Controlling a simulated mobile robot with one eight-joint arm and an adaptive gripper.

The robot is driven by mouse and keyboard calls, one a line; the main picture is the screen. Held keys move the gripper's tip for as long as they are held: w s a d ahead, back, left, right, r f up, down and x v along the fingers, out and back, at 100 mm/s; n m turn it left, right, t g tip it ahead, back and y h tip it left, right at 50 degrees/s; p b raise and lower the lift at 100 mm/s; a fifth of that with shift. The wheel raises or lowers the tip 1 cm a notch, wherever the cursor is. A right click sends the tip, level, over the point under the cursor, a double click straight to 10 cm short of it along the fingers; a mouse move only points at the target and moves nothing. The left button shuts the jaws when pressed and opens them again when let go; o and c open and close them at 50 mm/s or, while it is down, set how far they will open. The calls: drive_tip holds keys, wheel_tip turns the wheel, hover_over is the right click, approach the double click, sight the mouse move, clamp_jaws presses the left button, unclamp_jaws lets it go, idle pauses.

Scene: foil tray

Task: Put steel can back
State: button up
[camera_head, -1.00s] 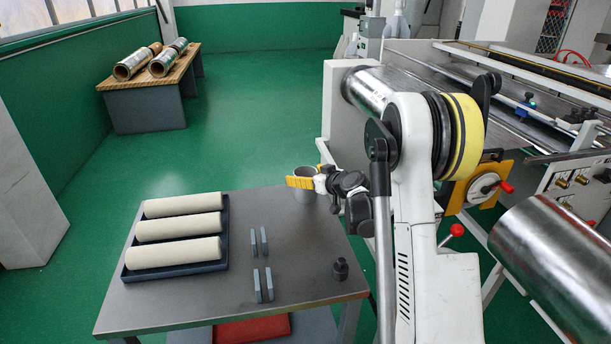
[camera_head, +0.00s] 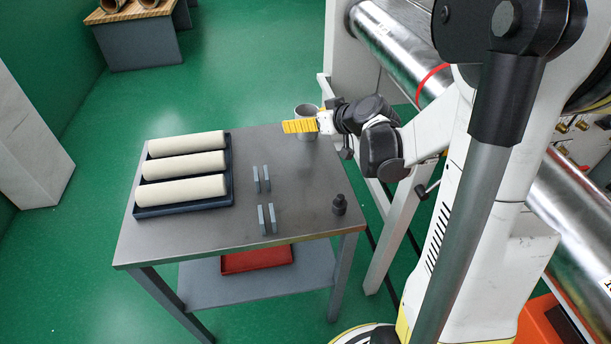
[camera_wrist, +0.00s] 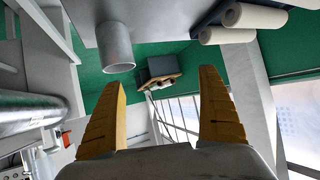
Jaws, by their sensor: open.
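The steel can (camera_head: 306,111) is a plain grey open-topped cylinder standing upright at the far right corner of the metal table (camera_head: 200,240). It also shows in the wrist view (camera_wrist: 116,50), where the picture is upside down and the can is at the upper left. My gripper (camera_head: 286,127) has yellow fingers that point left and cover part of the can in the head view. In the wrist view my gripper (camera_wrist: 162,78) is open with nothing between its fingers. The can appears outside the finger gap there. I cannot tell whether a finger touches it.
A dark tray (camera_head: 142,212) with several cream rolls (camera_head: 185,165) is on the table's left. Small grey blocks (camera_head: 267,218) and a dark weight (camera_head: 339,204) stand nearby. A red tray (camera_head: 255,261) lies on the lower shelf. Large steel rollers (camera_head: 395,45) are at right.

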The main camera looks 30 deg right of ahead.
drive_tip(key=s+a+r+g, duration=0.3)
drive_tip(key=s+a+r, duration=0.1)
drive_tip(key=s+a, duration=0.65)
drive_tip(key=s+a+m+g+h, duration=0.1)
drive_tip(key=s+a+h, duration=0.1)
drive_tip(key=s, duration=1.2)
drive_tip(key=shift+s+a+f+g, duration=0.4)
drive_tip(key=shift+a, duration=0.45)
